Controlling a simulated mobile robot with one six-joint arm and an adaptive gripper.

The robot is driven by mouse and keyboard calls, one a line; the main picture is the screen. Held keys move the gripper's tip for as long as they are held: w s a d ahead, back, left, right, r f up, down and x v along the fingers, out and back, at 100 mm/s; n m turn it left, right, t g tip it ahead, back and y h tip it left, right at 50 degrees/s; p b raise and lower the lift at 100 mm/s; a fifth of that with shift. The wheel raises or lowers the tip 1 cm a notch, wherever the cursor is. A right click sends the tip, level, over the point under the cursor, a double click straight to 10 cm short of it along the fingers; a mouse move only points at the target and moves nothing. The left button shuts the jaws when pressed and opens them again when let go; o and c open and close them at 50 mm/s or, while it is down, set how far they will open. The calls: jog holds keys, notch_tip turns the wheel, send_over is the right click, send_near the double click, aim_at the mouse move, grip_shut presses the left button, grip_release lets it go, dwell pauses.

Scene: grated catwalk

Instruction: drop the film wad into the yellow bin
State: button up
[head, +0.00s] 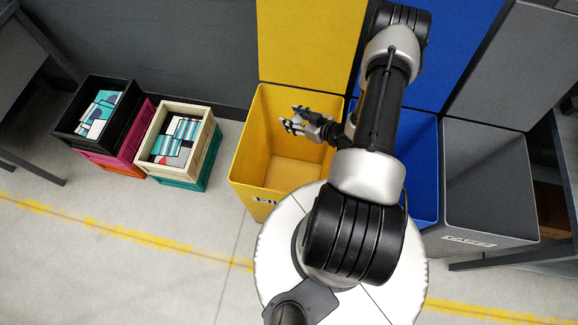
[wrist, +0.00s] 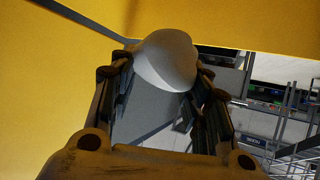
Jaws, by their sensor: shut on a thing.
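The yellow bin (head: 262,132) stands open in the head view, its raised yellow lid or back panel behind it. My gripper (head: 290,124) is over the bin's opening, near its upper middle. In the wrist view my gripper (wrist: 165,85) is shut on a pale grey-white rounded lump, the film wad (wrist: 168,58), held between the fingertips. The wad cannot be made out in the head view. Yellow bin walls (wrist: 40,70) fill the left and top of the wrist view. The visible bin floor looks bare.
A blue bin (head: 418,150) and a grey bin (head: 485,180) stand to the right. Stacked crates, black on top (head: 75,125) and cream on top (head: 155,165), stand on the left. A yellow line (head: 120,232) crosses the open floor in front.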

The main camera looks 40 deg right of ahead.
jog(key=shift+f+b, duration=2)
jog(key=shift+f, duration=1)
jog(key=o, duration=0.9)
jog(key=shift+c, duration=0.2)
jog(key=v, duration=1.2)
jog(key=shift+r, duration=0.1)
